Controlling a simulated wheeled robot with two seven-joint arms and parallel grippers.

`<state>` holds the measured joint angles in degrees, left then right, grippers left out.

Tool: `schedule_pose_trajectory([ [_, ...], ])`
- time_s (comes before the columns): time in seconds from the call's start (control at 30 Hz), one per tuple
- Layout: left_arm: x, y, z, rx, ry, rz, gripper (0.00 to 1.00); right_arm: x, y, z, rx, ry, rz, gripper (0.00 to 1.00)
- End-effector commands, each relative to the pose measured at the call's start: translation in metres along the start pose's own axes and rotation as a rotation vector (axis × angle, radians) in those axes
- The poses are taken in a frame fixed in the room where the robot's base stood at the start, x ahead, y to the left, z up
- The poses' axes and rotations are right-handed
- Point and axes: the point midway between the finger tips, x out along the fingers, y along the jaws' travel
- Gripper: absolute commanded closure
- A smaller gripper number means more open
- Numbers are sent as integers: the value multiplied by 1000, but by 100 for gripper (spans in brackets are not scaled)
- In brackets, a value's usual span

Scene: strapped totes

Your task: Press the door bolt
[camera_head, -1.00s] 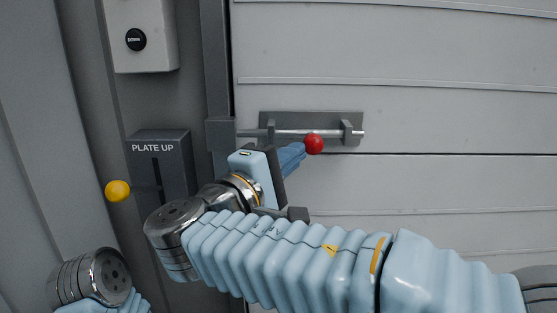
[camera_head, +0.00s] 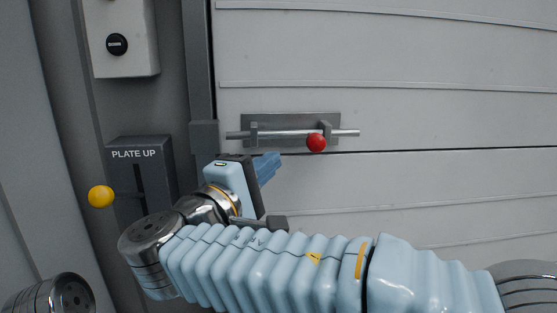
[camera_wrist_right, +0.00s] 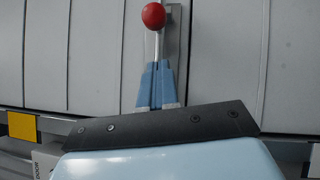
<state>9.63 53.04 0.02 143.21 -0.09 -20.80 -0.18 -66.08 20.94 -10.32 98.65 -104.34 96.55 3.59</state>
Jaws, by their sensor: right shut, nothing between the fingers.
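The door bolt is a silver rod (camera_head: 285,133) with a red ball knob (camera_head: 316,142), on a dark grey plate (camera_head: 290,119) on the ribbed door. My right gripper (camera_head: 268,167) is shut and empty, below and left of the knob, with a gap between. In the right wrist view the shut blue fingers (camera_wrist_right: 157,88) point towards the red knob (camera_wrist_right: 154,15). My left gripper is not in view.
Left of the door, a "PLATE UP" lever box (camera_head: 140,178) has a yellow knob (camera_head: 101,196). My right forearm covers the lower middle. The door right of the bolt is clear.

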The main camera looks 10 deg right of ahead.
Motion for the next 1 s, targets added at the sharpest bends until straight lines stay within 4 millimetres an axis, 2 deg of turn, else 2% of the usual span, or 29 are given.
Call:
schedule_pose_trajectory([
  [0.2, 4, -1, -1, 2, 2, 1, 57, -48, 0, -1, 0, 4, 1, 100],
  [0.43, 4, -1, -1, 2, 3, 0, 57, -80, 0, 0, 0, 3, 0, 100],
  [0.6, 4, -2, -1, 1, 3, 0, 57, -87, 0, 0, 0, 1, -1, 100],
  [0.87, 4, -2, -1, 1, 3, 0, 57, -86, 0, 0, -1, 1, -1, 100],
  [0.97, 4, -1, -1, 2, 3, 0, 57, -82, -9, -5, -22, 10, -18, 100],
  [1.0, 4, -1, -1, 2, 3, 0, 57, -77, -18, -11, -44, 21, -39, 100],
])
